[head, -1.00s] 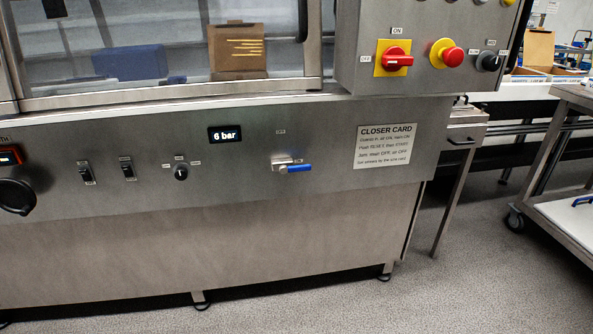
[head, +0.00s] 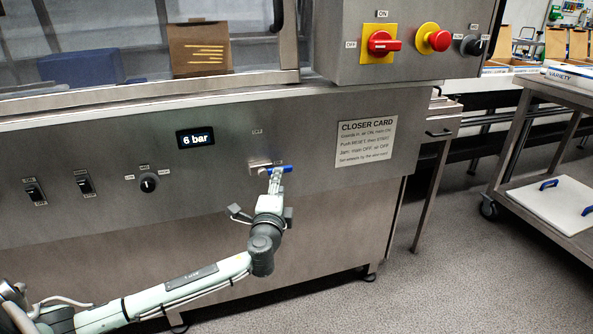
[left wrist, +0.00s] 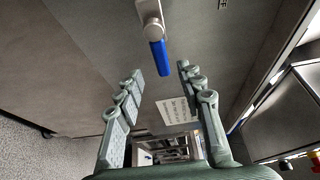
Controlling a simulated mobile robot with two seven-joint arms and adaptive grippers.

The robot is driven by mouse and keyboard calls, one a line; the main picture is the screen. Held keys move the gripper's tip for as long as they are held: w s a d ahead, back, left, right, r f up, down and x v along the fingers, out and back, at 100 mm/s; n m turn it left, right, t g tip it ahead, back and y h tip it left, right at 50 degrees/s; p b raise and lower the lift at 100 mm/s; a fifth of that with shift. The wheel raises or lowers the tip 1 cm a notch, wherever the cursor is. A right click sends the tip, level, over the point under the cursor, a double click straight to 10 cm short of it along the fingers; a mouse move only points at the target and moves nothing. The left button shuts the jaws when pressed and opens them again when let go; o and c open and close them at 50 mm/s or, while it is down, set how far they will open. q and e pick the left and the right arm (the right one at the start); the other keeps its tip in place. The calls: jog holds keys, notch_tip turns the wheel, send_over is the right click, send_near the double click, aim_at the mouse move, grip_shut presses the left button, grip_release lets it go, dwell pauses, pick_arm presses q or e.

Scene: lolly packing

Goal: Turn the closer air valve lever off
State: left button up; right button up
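The air valve has a blue lever (head: 281,169) on a metal body (head: 258,168), low on the front of the steel machine. The lever lies roughly level and points right. In the left wrist view the blue lever (left wrist: 159,58) sticks out toward the gap between my fingertips. My left gripper (head: 275,178) is at the lever in the head view, its fingers partly overlapping it. In the left wrist view the left gripper (left wrist: 160,72) is open, with a finger on each side of the lever's end; I see no clear contact. My right gripper is not in view.
A display (head: 196,139) reads 6 bar. Switches (head: 84,184) and a knob (head: 148,183) sit left of the valve. The closer card (head: 366,141) is to its right. A control box (head: 345,50) overhangs above. A cart (head: 530,180) stands at the right.

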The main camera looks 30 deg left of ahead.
pick_arm(q)
jog(key=x, duration=0.7)
jog(key=shift+w+a, duration=0.15)
jog(key=shift+w, duration=0.15)
jog(key=shift+r, duration=0.1)
jog(key=shift+c, duration=0.5)
grip_shut()
